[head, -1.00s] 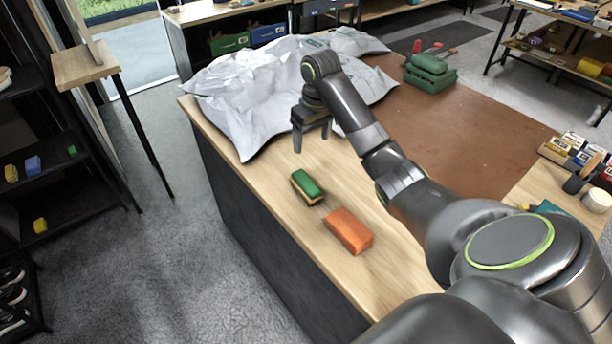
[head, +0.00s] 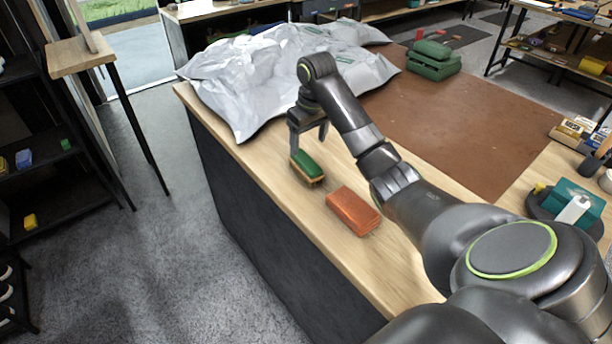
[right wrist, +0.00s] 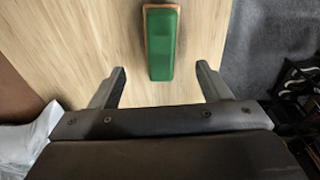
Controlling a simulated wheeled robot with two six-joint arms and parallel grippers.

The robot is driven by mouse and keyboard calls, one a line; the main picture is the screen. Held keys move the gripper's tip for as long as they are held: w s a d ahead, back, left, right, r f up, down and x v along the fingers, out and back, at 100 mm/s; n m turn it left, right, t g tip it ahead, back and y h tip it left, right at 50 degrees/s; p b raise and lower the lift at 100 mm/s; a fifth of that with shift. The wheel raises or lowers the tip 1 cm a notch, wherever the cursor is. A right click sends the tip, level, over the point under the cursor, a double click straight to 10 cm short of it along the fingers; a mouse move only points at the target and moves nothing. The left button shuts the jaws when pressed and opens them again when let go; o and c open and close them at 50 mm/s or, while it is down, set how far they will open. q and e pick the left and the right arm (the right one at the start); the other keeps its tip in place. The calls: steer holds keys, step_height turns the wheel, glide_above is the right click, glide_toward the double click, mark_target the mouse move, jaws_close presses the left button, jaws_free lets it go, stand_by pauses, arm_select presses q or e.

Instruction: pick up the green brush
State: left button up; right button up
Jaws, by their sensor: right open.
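The green brush (head: 307,166) lies on the wooden worktop near its left edge, green on top with a tan layer beneath. It also shows in the right wrist view (right wrist: 162,45), ahead of the fingers and roughly in line with the gap between them. My right gripper (head: 308,142) is just above and behind the brush, fingers pointing down. In the right wrist view its fingers (right wrist: 162,82) are spread apart with nothing held, and the near end of the brush reaches between the fingertips. My left gripper is not in view.
An orange-red block (head: 353,210) lies on the worktop nearer than the brush. A crumpled grey-white sheet (head: 240,92) covers the far left of the worktop. A green object (head: 433,66) stands on the brown mat (head: 480,130). A stand with a teal item (head: 578,200) is at right.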

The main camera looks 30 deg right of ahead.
mark_target(306, 160)
step_height(306, 160, down, 3)
steer(key=shift+w+r, duration=0.15)
steer(key=shift+r, duration=0.05)
steer(key=shift+f, duration=0.25)
steer(key=f, duration=0.1)
steer(key=f+p, duration=0.1)
steer(key=f, duration=0.1)
steer(key=shift+w+a+f, duration=0.15)
steer(key=shift+w+f, duration=0.05)
steer(key=shift+f, duration=0.05)
steer(key=shift+w+f+p, duration=0.1)
steer(key=shift+f+p, duration=0.2)
steer(key=shift+f, duration=0.3)
steer(key=c, duration=1.1)
step_height(306, 160, up, 8)
steer(key=shift+r+b, duration=0.1)
steer(key=shift+b, duration=0.55)
steer(key=shift+r+p, duration=0.6)
steer(key=shift+p, duration=0.15)
steer(key=shift+r+p, duration=0.3)
steer(key=shift+r, duration=0.1)
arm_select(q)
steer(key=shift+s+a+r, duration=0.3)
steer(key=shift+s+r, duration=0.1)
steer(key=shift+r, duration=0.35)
